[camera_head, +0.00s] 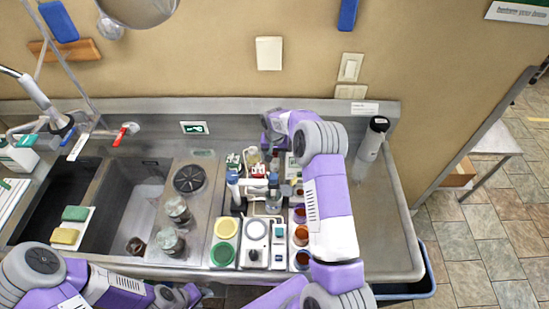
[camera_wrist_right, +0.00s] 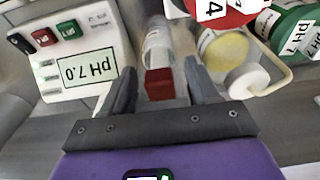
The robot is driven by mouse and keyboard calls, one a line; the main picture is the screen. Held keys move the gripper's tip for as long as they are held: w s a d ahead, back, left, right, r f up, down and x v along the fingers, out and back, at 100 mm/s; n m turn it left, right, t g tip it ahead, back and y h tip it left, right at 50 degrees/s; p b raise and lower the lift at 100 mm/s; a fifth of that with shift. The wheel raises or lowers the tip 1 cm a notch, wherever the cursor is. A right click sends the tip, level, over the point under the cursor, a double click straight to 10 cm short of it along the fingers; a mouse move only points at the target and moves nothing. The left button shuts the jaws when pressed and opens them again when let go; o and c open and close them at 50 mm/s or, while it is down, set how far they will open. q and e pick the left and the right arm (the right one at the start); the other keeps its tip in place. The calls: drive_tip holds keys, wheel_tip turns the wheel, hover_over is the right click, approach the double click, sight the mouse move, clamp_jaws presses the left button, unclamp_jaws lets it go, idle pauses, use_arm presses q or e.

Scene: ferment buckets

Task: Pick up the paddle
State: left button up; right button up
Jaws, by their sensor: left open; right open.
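I cannot make out a clear paddle in either view. My right gripper (camera_wrist_right: 161,88) is open, with its two dark fingers on either side of a small red block (camera_wrist_right: 160,83). A clear tube (camera_wrist_right: 158,45) lies just beyond the block; I cannot tell whether they are joined or whether the fingers touch anything. In the head view my right arm bends over the counter's back, and the fingertips are hidden. My left gripper (camera_head: 180,296) is low at the front edge, partly cut off, and open. It holds nothing that I can see.
A pH meter (camera_wrist_right: 80,62) reading 7.0 stands beside the right gripper, with lidded cups (camera_wrist_right: 222,47) on the other side. Yellow (camera_head: 226,228) and green (camera_head: 223,254) discs and glass jars (camera_head: 177,210) crowd the counter.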

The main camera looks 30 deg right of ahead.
drive_tip(key=shift+c, duration=0.2)
drive_tip(key=c, duration=1)
drive_tip(key=shift+r, duration=0.1)
